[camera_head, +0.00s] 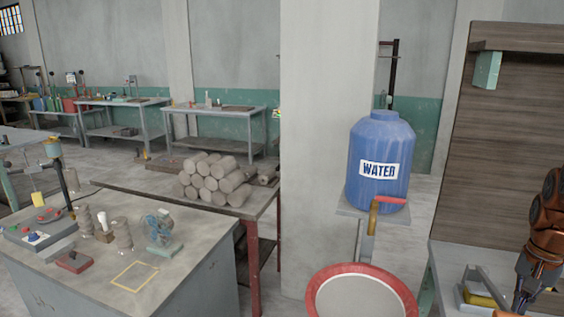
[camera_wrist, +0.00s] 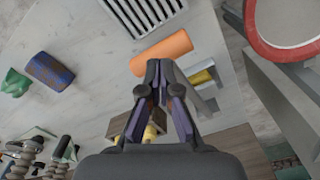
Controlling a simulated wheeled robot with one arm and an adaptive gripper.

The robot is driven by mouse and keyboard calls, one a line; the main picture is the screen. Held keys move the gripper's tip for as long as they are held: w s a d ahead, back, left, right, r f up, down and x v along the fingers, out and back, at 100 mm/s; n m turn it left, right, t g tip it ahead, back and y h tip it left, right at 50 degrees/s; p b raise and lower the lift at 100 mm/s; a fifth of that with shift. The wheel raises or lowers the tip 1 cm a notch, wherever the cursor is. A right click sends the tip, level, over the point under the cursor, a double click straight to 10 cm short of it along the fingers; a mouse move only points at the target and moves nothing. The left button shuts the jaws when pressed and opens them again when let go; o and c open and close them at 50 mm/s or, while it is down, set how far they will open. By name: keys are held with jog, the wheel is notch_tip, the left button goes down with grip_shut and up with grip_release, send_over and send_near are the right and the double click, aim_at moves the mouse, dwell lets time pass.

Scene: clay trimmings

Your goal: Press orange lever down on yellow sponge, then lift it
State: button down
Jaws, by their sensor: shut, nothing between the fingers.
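In the wrist view, the orange lever (camera_wrist: 163,47) shows as a thick orange bar just beyond my fingertips; I cannot tell whether they touch it. My gripper (camera_wrist: 158,66) is shut, with nothing between its fingertips. In the head view, my gripper (camera_head: 519,303) points down at the lower right, over the bench. The yellow sponge (camera_head: 482,299) lies in a grey metal frame to the left of it. The sponge also shows as a yellow piece in the wrist view (camera_wrist: 203,76), right of the fingertips. The lever is not clearly visible in the head view.
A blue water jug (camera_head: 380,165), a red-rimmed round sieve (camera_head: 362,270) and a red-orange handle (camera_head: 389,200) stand left of the bench. A wooden back panel (camera_head: 515,150) rises behind it. In the wrist view, a blue-brown block (camera_wrist: 49,70) lies left.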

jog(key=shift+f+b, duration=0.5)
jog(key=shift+f, duration=0.35)
dwell(0.6)
jog(key=shift+r+p, duration=0.65)
jog(key=shift+r, duration=2.85)
